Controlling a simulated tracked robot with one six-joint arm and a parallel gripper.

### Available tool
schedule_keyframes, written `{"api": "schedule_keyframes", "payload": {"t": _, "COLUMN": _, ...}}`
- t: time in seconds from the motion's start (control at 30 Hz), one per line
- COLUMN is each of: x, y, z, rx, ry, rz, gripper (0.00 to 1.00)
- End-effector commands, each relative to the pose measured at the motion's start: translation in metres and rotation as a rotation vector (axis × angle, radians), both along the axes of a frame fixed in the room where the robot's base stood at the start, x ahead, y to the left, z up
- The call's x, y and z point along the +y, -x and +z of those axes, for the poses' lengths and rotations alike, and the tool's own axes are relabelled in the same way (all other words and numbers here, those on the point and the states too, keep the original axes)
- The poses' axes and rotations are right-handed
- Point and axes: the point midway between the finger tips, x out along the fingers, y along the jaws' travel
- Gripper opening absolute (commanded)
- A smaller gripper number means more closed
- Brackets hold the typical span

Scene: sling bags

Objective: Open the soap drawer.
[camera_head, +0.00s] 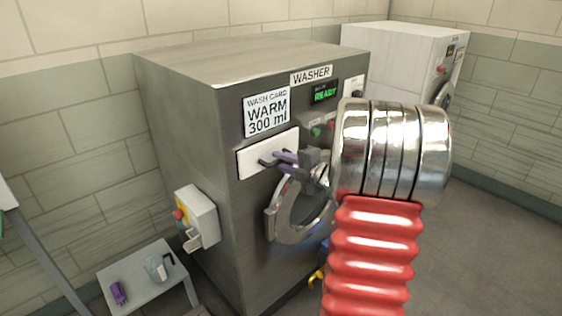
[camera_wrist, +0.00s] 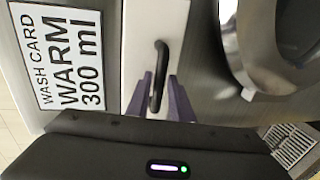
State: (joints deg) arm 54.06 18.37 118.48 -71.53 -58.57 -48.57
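The soap drawer is a white panel (camera_head: 255,158) on the grey washer's front, below the wash card; it looks flush with the front. The drawer (camera_wrist: 150,18) also shows in the wrist view, with its dark bar handle (camera_wrist: 160,62) standing out from it. My gripper (camera_head: 279,160) is at the handle, with purple fingers. In the wrist view my gripper (camera_wrist: 160,80) has one finger on each side of the handle, with a narrow gap showing beside it. The fingers look open around the handle, not clamped. In the head view the fingers hide part of the handle.
The round washer door (camera_head: 283,225) is just below the drawer. A control box (camera_head: 203,215) juts from the washer's left side. A small table (camera_head: 140,285) with a jug (camera_head: 156,268) and a purple item (camera_head: 118,292) stands at lower left. A white machine (camera_head: 400,50) stands behind.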

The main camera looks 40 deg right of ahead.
Motion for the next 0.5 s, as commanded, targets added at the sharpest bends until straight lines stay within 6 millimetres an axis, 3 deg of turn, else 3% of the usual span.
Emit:
{"api": "schedule_keyframes", "payload": {"t": 0.33, "x": 0.0007, "y": -0.0051, "z": -0.0005, "rx": -0.001, "ry": 0.0, "rz": 0.001, "gripper": 0.2}}
{"api": "schedule_keyframes", "payload": {"t": 0.5, "x": 0.0007, "y": -0.0051, "z": -0.0006, "rx": -0.001, "ry": 0.0, "rz": 0.001, "gripper": 0.1}}
